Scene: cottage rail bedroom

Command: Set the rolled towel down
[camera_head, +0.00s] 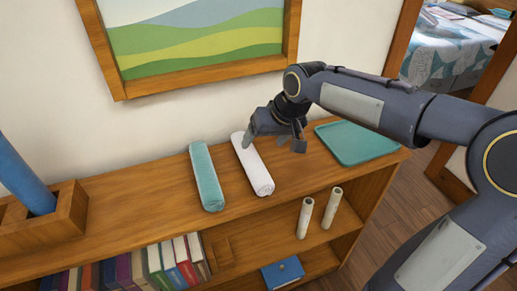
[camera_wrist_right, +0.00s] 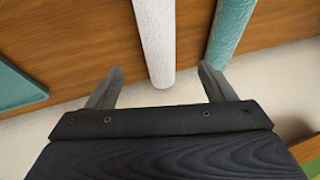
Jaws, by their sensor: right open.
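A white rolled towel (camera_head: 254,168) lies on the wooden shelf top (camera_head: 140,215). A teal rolled towel (camera_head: 206,178) lies to its left, apart from it. My right gripper (camera_head: 274,142) is open at the wall-side end of the white towel, and one finger hides part of that end. In the right wrist view, the white towel (camera_wrist_right: 157,40) reaches in between the two open fingers (camera_wrist_right: 160,75), with space on both sides. The teal towel (camera_wrist_right: 232,30) lies outside the fingers on the right. My left gripper is not in view.
A teal tray (camera_head: 358,144) lies right of the gripper, on the shelf top. A wooden box (camera_head: 70,215) holding a blue roll (camera_head: 22,175) stands at the left. Two pale rolls (camera_head: 305,217), books and a blue box (camera_head: 283,272) are lower down. A framed picture (camera_head: 200,45) hangs above.

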